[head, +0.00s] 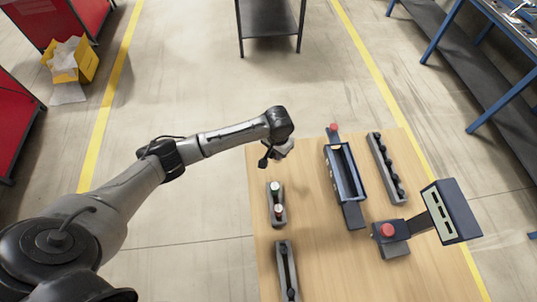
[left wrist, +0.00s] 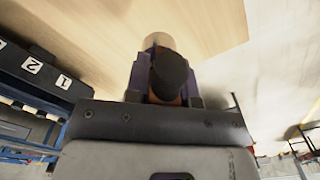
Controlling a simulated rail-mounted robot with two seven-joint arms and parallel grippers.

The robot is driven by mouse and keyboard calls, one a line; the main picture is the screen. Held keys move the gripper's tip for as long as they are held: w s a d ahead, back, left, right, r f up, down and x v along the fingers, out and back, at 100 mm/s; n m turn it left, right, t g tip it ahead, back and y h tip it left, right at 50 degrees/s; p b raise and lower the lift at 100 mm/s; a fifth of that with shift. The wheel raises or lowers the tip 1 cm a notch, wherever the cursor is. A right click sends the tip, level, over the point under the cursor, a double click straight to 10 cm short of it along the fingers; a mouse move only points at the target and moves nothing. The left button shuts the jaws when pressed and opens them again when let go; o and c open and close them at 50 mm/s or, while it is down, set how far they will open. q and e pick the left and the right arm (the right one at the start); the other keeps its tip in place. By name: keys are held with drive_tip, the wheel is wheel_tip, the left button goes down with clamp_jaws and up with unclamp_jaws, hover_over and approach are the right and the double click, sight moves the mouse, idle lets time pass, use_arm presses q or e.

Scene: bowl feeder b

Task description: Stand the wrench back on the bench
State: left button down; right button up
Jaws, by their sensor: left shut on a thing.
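My left gripper (head: 282,150) is over the far left edge of the wooden bench (head: 325,262) in the head view. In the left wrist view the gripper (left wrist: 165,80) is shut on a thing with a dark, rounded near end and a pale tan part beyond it. I take this to be the wrench (left wrist: 168,72); its full shape is hidden by the fingers and the viewing angle. No other wrench shows on the bench. The bench top also shows in the left wrist view (left wrist: 95,30), beyond the held thing. My right gripper is not in view.

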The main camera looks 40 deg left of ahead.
use_arm(q)
drive_tip(key=a+f, duration=0.1)
drive_tip(key=a, duration=0.1)
drive_tip(key=a+f, duration=0.1)
drive_tip(key=shift+a+f, duration=0.15)
drive_tip(key=shift+a, duration=0.2)
drive_tip(key=shift+f, duration=2)
drive_tip(key=shift+f, duration=0.2)
drive_tip(key=c, duration=1)
unclamp_jaws()
drive_tip(key=shift+o, duration=0.2)
wheel_tip(320, 180, up, 12)
drive_tip(key=shift+r+p, duration=0.25)
drive_tip(key=shift+p, duration=0.05)
